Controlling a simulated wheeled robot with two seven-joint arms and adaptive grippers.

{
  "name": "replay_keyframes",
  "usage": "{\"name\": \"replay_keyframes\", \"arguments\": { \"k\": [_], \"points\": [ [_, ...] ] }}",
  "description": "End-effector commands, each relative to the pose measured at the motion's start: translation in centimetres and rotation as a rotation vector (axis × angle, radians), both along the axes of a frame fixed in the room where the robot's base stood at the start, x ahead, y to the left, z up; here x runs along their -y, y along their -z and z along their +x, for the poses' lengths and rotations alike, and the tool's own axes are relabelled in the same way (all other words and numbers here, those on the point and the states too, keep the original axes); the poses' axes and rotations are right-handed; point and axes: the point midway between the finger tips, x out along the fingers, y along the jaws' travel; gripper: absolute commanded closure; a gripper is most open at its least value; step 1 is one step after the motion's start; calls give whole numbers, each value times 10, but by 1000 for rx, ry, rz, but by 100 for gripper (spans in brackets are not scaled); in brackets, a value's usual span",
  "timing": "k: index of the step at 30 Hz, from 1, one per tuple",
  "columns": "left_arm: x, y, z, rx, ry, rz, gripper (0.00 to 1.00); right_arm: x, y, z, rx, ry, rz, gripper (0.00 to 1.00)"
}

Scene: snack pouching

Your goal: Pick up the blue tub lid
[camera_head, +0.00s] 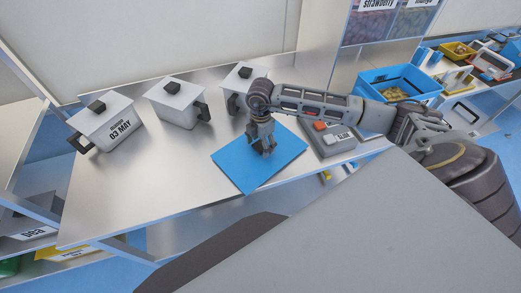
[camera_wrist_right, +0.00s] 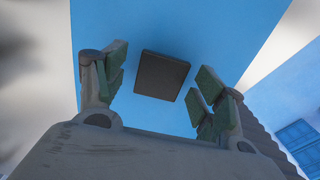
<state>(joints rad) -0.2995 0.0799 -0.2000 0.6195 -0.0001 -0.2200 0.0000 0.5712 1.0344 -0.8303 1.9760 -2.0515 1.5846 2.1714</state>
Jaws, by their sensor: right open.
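The blue tub lid (camera_head: 232,168) lies flat on the steel table, its front corner at or near the table's front edge. In the right wrist view the blue lid (camera_wrist_right: 175,25) carries a dark square knob (camera_wrist_right: 162,75). My right gripper (camera_head: 264,150) points down over the lid. Its open fingers (camera_wrist_right: 160,88) stand on either side of the knob, with gaps between, and hold nothing. In the head view the gripper hides the knob. My left gripper is not in view.
White lidded tubs (camera_head: 110,122) with black knobs stand along the back of the table. A grey scale-like device (camera_head: 330,138) sits just right of the lid. An open blue tub (camera_head: 385,78) with yellowish contents is further right. The table's left front is clear.

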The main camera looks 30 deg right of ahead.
Motion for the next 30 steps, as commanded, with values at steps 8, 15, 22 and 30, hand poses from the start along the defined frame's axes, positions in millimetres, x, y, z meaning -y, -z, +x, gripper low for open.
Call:
{"name": "replay_keyframes", "arguments": {
  "k": [8,15,22,30],
  "points": [
    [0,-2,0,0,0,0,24,0,13,0,-1,-2,0,30],
    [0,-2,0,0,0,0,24,0,13,-1,-1,-2,0,30],
    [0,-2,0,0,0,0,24,0,12,0,-1,-2,0,43],
    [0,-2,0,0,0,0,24,0,12,0,0,-1,0,78]
  ]
}}
